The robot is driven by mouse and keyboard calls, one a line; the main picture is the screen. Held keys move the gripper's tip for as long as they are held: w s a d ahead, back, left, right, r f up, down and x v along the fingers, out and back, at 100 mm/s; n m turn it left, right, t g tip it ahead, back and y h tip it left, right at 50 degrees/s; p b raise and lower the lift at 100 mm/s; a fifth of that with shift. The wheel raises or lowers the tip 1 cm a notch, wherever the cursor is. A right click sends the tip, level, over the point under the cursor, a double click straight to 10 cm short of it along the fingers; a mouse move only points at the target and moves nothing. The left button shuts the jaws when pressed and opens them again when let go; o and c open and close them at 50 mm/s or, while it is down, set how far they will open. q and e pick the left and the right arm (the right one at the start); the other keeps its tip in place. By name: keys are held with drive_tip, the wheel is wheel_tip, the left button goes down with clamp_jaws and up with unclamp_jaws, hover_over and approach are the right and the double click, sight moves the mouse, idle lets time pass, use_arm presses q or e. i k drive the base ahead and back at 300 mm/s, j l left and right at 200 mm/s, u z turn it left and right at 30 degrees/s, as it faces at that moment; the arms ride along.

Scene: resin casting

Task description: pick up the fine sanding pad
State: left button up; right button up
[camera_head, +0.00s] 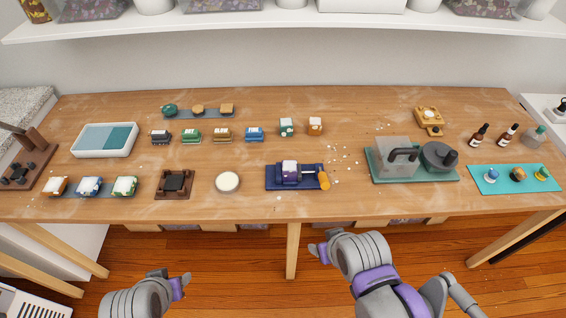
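Several small block-shaped pads stand in a row on the wooden table: a dark one (161,137), a green one (191,135), a brown one (222,134) and a blue one (254,134). They look like sanding pads, but I cannot tell which is the fine one. My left gripper (182,284) is below the table's front edge, at the lower left, well away from the row. My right gripper (319,251) is also below the front edge, near the middle. Both grippers are apart from all objects; their finger gaps are not clear.
The wooden table (380,206) has a white tray (76,153) at left and a navy mat (274,184) with a clamped block front centre. A green tray (444,177) and turquoise mat (500,187) stand right. A white shelf (230,21) hangs behind. Bare wood lies before the row.

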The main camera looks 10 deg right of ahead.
sight(252, 136)
drive_tip(key=i+j+u, duration=0.25)
drive_tip(key=i, duration=0.25)
drive_tip(key=i+j+u, duration=0.1)
drive_tip(key=i+u, duration=0.2)
drive_tip(key=i, duration=0.2)
